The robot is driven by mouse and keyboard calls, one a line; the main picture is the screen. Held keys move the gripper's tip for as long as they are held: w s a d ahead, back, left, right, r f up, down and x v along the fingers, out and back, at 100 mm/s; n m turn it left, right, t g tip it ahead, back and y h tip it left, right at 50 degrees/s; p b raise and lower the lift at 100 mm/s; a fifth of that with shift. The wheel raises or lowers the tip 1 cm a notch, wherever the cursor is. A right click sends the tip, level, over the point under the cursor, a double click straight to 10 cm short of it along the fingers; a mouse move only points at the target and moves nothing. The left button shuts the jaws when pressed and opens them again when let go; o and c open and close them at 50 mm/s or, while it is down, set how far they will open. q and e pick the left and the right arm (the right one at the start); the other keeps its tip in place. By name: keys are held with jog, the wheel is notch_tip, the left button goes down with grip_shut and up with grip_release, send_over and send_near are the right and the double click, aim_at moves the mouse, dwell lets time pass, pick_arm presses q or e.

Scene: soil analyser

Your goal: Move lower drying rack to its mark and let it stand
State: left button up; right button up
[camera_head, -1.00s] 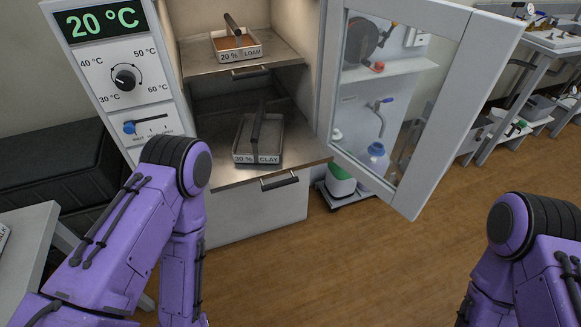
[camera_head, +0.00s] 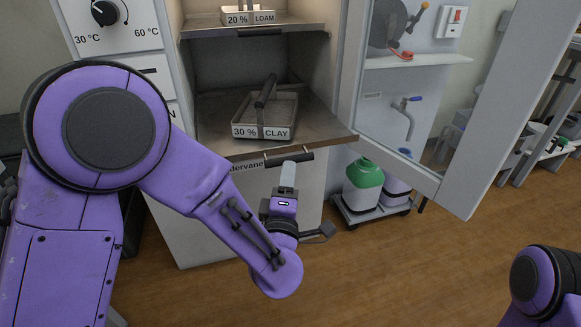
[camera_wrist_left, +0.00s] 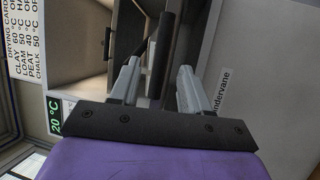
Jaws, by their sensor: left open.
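The lower drying rack (camera_head: 222,143) is a metal shelf inside the open cabinet, with a dark bar handle (camera_head: 289,158) on its front edge. A tray labelled 30 % CLAY (camera_head: 264,131) stands on it. My left gripper (camera_head: 288,172) is at the front of this handle. In the left wrist view my left gripper (camera_wrist_left: 158,75) is open, its two fingers apart, with the dark handle (camera_wrist_left: 160,47) between or just beyond the tips; contact cannot be told. My right gripper is out of view. I cannot make out the mark.
An upper rack (camera_head: 205,31) carries a 20 % LOAM tray (camera_head: 252,17). The glazed cabinet door (camera_head: 462,150) stands open at the right. A trolley (camera_head: 372,212) with a green-topped container (camera_head: 363,181) stands below it. The wooden floor in front is clear.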

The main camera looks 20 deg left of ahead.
aim_at(290, 157)
pick_arm(q)
jog(key=x, duration=0.6)
jog(key=shift+a, duration=0.1)
grip_shut()
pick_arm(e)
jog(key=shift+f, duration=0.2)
pick_arm(q)
jog(key=shift+w, duration=0.1)
